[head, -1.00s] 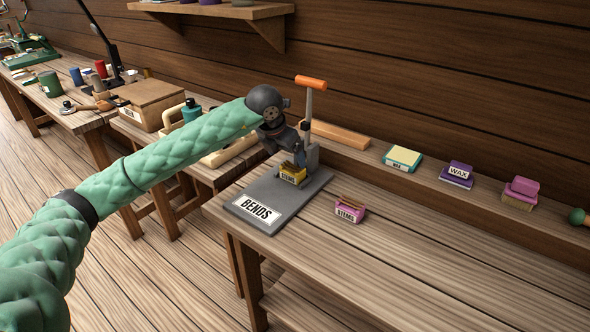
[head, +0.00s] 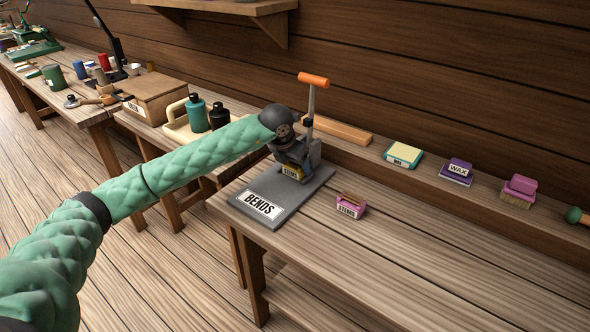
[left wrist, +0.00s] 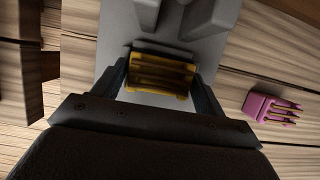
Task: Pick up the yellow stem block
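The yellow stem block (head: 291,172) sits on the grey base of the bending press, below its upright, partly covered by my left gripper. It also shows in the left wrist view (left wrist: 162,74), with dark grooves along its top. My left gripper (head: 290,160) reaches down over the block from above. In the left wrist view its two fingers (left wrist: 162,80) stand on either side of the block, close to its ends. The gripper looks open; I cannot see clear contact. My right gripper is not in view.
The grey press base (head: 292,199) carries a BENDS label and an orange-handled lever (head: 313,80). A pink stem block (head: 351,206) lies to its right. Wax and brush blocks (head: 457,172) line the back ledge. The bench's front right is clear.

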